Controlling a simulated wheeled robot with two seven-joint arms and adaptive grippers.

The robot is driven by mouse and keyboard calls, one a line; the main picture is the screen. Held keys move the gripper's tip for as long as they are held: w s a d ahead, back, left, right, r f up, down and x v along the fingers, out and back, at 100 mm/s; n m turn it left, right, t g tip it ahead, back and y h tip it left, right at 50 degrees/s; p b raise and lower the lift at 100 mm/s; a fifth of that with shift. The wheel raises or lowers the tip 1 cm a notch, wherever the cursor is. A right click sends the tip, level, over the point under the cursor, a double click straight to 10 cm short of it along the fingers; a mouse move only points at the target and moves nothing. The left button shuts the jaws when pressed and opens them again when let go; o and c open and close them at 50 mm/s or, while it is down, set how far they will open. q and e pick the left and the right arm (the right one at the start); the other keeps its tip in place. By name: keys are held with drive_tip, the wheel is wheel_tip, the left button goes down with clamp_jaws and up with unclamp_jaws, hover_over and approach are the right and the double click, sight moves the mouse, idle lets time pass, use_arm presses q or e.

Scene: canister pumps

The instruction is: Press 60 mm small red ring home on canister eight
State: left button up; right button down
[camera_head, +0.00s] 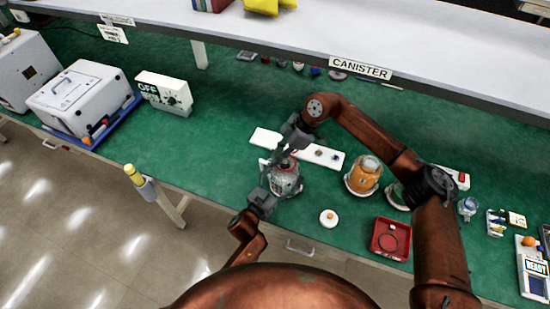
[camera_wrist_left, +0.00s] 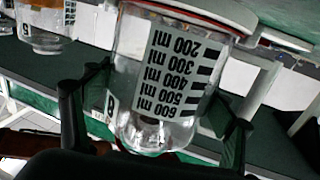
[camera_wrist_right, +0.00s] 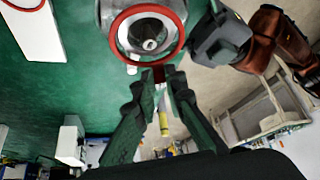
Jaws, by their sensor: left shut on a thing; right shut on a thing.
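Canister eight (camera_head: 287,181) is a clear jar standing upright near the table's front edge. The left wrist view shows it upside down with an 8 label (camera_wrist_left: 110,104) and a millilitre scale. My left gripper (camera_wrist_left: 155,125) is shut on its body, one finger on each side. In the right wrist view the small red ring (camera_wrist_right: 182,42) lies around the canister's round mouth. My right gripper (camera_wrist_right: 163,76) is shut on a small red part at the ring's near edge, above the canister in the head view (camera_head: 285,158). Whether the ring is fully seated I cannot tell.
An orange-filled canister (camera_head: 363,176) stands to the right, partly close to my right arm. A red tray (camera_head: 405,240) and a white disc with an orange knob (camera_head: 329,219) lie in front. A white strip (camera_head: 330,158) lies behind.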

drive_tip(key=shift+f, duration=1.95)
idle(1.1)
drive_tip(key=c, duration=1.9)
unclamp_jaws()
drive_tip(key=shift+o, duration=0.4)
drive_tip(key=o, duration=0.5)
drive_tip(key=shift+r, duration=0.1)
drive_tip(key=shift+a+r, duration=0.1)
drive_tip(key=shift+a, duration=0.35)
drive_tip(key=shift+s+a, duration=0.2)
drive_tip(key=shift+a, duration=0.5)
drive_tip(key=shift+a, duration=0.35)
drive_tip(key=shift+s+a, duration=0.1)
drive_tip(key=shift+a, duration=0.25)
